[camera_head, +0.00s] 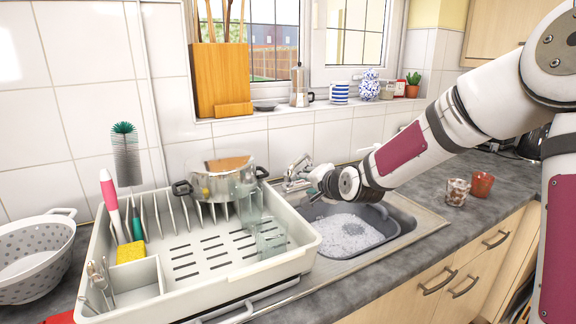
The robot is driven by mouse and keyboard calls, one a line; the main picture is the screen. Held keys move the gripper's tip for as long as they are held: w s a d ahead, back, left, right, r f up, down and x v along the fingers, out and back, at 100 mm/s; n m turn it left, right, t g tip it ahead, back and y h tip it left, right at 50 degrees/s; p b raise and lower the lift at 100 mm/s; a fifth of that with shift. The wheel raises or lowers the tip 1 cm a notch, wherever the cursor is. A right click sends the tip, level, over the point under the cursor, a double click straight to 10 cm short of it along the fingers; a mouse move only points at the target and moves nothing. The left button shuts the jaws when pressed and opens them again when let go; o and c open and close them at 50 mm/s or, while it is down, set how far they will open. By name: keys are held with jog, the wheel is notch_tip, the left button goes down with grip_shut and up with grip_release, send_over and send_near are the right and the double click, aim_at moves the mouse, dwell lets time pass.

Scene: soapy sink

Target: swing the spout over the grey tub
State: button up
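The metal tap (297,168) stands at the back left of the sink, beside the dish rack. Its spout is partly hidden by my gripper and arm, so I cannot tell exactly which way it points. The grey tub (378,240) sits in the sink, full of white suds. My gripper (313,192) is low at the tap, above the back left of the tub. Its fingers are small and blend with the metal, so I cannot tell whether they touch the spout or are open or shut.
A white dish rack (200,287) with glasses (270,240) stands left of the sink. A colander (35,250) is at far left. An orange cup (482,184) and a jar (456,192) stand right of the sink.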

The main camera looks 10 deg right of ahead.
aim_at(301, 162)
jog(key=w+m+t, duration=0.1)
jog(key=w, duration=0.5)
jog(key=w+d+m+t+b, duration=0.1)
jog(key=w+m, duration=0.1)
jog(key=w, duration=0.4)
jog(key=w+f+m+t+b, duration=0.1)
jog(key=w, duration=0.5)
jog(key=shift+w+d+m, duration=0.3)
jog(key=shift+d, duration=0.1)
grip_shut()
